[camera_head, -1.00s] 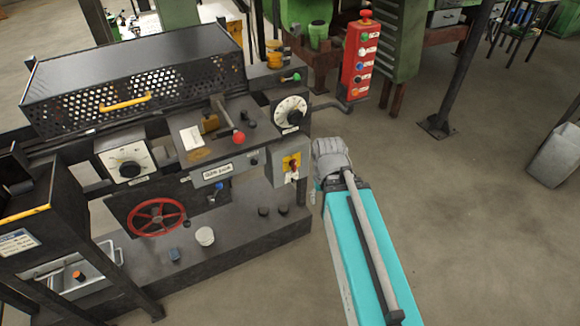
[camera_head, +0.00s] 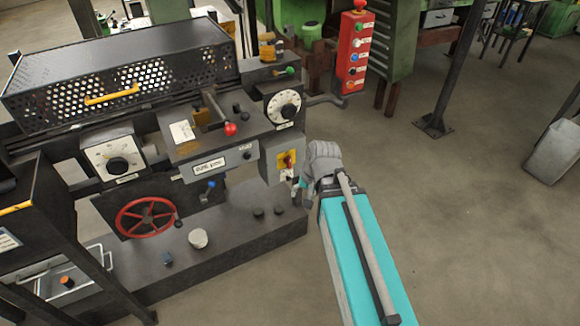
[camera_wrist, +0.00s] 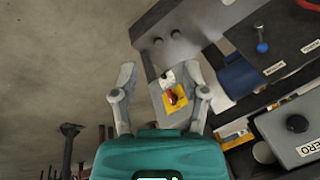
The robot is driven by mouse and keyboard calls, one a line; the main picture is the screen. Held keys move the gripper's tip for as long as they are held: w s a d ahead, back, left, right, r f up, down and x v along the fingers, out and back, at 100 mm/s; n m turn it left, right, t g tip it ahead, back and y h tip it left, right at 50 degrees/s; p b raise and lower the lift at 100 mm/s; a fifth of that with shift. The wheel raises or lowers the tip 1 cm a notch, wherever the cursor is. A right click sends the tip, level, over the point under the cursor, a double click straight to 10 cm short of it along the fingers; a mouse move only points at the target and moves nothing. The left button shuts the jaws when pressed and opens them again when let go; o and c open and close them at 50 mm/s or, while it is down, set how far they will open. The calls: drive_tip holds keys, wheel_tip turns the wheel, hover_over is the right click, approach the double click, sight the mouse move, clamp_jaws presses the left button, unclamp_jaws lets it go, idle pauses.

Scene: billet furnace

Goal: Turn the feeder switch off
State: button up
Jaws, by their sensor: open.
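A grey box (camera_head: 274,160) on the front of the machine carries a yellow plate (camera_head: 281,160) with a red rotary switch (camera_head: 289,160). I take this as the feeder switch; its label is too small to read. In the wrist view the red switch (camera_wrist: 173,97) sits on the yellow plate (camera_wrist: 181,91), its handle slightly tilted. My gripper (camera_wrist: 159,72) is open and empty, with the switch between its fingers in the picture, nearer the right finger. In the head view my gripper (camera_head: 298,190) is just right of and below the box; its fingertips are partly hidden by my arm.
A lever with a red knob (camera_head: 230,129) and a white dial (camera_head: 284,109) are above the box. A red button pendant (camera_head: 354,54) hangs behind.

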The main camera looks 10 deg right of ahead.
drive_tip(key=w+a+f+m+t+y+b, duration=0.3)
drive_tip(key=w+f+m+t+y+b, duration=0.35)
drive_tip(key=w+f+m+b, duration=0.75)
drive_tip(key=w+d+f+m+t+h+b, duration=0.2)
drive_tip(key=w+d+m+t+b, duration=0.4)
drive_tip(key=m+b, duration=0.9)
drive_tip(key=d+t+h+b, duration=0.1)
drive_tip(key=d+t+b, duration=0.1)
drive_tip(key=b, duration=0.2)
drive_tip(key=shift+d+f+t, duration=0.2)
drive_tip(key=shift+d+t, duration=0.15)
drive_tip(key=shift+w, duration=0.1)
